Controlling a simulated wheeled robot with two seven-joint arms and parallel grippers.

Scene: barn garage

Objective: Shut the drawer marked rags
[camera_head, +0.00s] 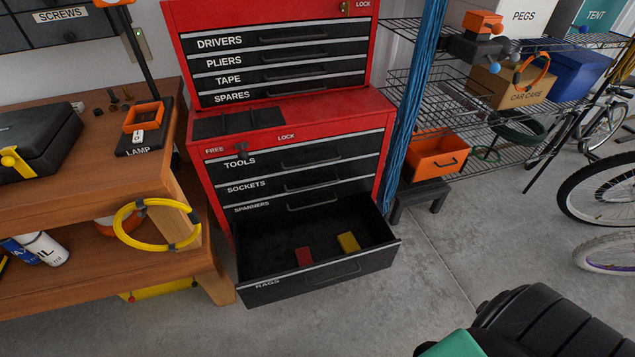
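The drawer marked RAGS (330,277) is the lowest drawer of the red tool chest (290,119). It is pulled well out towards me, with its black front facing me and its label at the front's left end. A small red item (304,257) and a small yellow item (348,242) lie inside near the front. Nothing visibly touches the drawer front. The drawers above it, marked TOOLS, SOCKETS and SPANNERS, look shut. Neither of my grippers shows in this view.
A wooden bench (150,183) with a yellow hose coil (128,236) stands close on the left. An orange bin (436,154) on a small black stool (419,199) is at the right. A black ribbed object (545,325) lies at the lower right. Floor before the drawer is clear.

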